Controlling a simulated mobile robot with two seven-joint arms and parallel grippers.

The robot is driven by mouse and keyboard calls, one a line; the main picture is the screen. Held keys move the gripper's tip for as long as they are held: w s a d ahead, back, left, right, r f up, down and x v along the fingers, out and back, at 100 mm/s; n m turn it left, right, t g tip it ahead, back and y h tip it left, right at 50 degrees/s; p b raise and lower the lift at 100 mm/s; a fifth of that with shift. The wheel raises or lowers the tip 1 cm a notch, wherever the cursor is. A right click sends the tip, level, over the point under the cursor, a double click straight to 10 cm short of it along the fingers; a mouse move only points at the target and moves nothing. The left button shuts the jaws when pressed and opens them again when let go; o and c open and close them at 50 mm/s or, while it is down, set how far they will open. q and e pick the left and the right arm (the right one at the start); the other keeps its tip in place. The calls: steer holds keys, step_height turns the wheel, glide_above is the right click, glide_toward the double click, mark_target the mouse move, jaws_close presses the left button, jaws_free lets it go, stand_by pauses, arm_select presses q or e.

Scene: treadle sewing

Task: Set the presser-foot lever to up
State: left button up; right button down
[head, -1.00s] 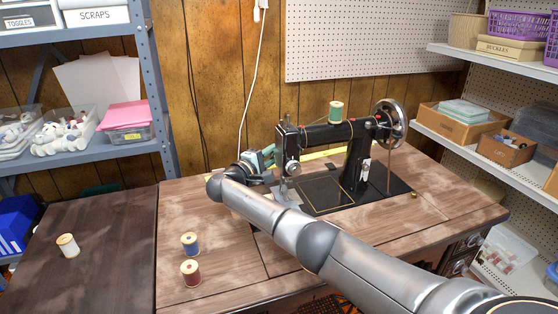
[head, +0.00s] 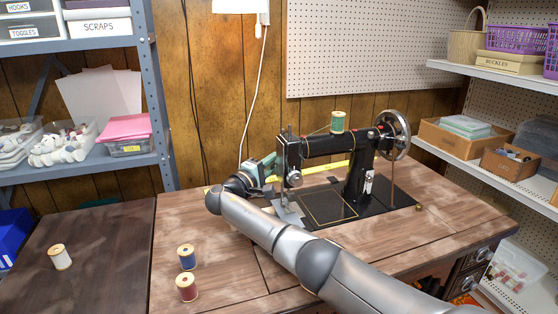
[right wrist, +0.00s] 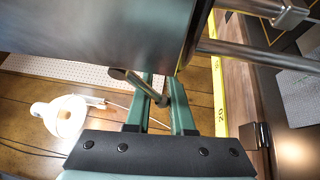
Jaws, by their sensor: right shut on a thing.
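The black sewing machine (head: 325,146) stands on the wooden table in the head view. My right arm reaches across in front of it, and its green-fingered right gripper (head: 272,164) is at the back left of the machine's head, beside the needle end. In the right wrist view the right gripper (right wrist: 160,108) is shut on the presser-foot lever (right wrist: 140,84), a short metal rod with a rounded end, slanting between the fingers. The dark machine head fills the top of that view. The lever is too small to make out in the head view. My left gripper is not in view.
A green thread spool (head: 338,122) stands on top of the machine. Blue (head: 187,257), red (head: 187,288) and white (head: 60,257) spools stand on the left. A yellow tape measure (right wrist: 220,105) lies behind the machine. The table's front left is mostly clear.

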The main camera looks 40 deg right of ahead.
mark_target(271, 165)
steer(key=shift+d, duration=0.15)
steer(key=c, duration=0.8)
jaws_free()
steer(key=p+v, duration=0.1)
steer(key=v, duration=0.6)
steer(key=shift+p, duration=0.35)
steer(key=shift+s+a+f, duration=0.1)
steer(key=shift+a, duration=0.2)
